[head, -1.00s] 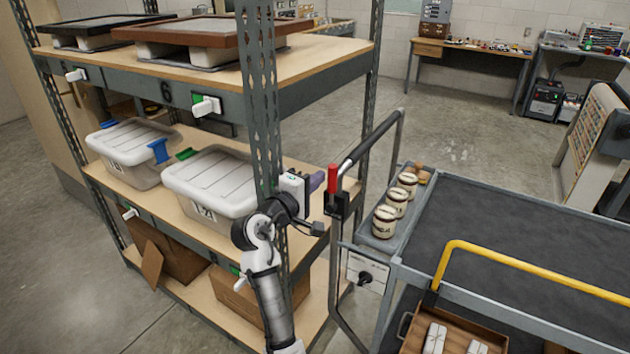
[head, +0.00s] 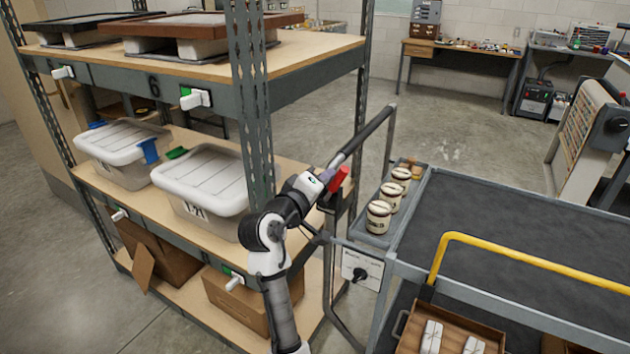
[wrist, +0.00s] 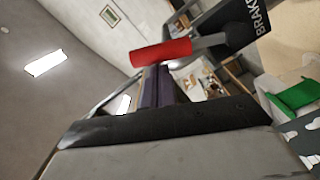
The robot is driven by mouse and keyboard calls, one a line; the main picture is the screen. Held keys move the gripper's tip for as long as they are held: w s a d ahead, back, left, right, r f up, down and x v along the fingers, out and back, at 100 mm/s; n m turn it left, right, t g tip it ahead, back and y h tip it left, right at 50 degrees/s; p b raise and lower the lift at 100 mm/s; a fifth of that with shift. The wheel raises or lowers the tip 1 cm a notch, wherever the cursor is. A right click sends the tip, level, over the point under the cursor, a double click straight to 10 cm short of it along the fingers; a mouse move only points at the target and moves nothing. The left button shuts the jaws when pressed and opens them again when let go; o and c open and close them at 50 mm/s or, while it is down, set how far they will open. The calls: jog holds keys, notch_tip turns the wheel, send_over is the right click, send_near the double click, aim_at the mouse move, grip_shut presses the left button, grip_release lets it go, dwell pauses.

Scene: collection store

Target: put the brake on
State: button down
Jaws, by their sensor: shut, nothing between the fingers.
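The brake lever has a red grip (head: 339,181) and sits on a black bracket by the cart's push handle. In the head view the grip leans over to the right, partly hidden by my gripper. My gripper (head: 327,176) is shut and empty, its tips right at the red grip. In the wrist view the red grip (wrist: 160,52) lies across just beyond the purple fingers (wrist: 156,85); I cannot tell if they touch. A dark plate (wrist: 247,24) there reads "BRAKE", partly cut off.
The grey cart (head: 490,235) carries several jars (head: 379,217) and a yellow rail (head: 530,262). Its push handle (head: 362,138) stands close to my arm. The shelf rack (head: 247,100), with lidded bins (head: 203,180), is close on the left. Open floor lies behind.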

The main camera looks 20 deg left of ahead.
jog(key=d+m+b, duration=0.1)
jog(key=d+f+m+b, duration=0.1)
jog(key=m, duration=0.1)
jog(key=s+d+f+m+b, duration=0.1)
jog(key=d, duration=0.1)
jog(key=shift+m, duration=0.4)
jog(key=shift+s+d+f, duration=0.1)
jog(key=shift+d, duration=0.05)
dwell(0.4)
jog(key=shift+s, duration=0.1)
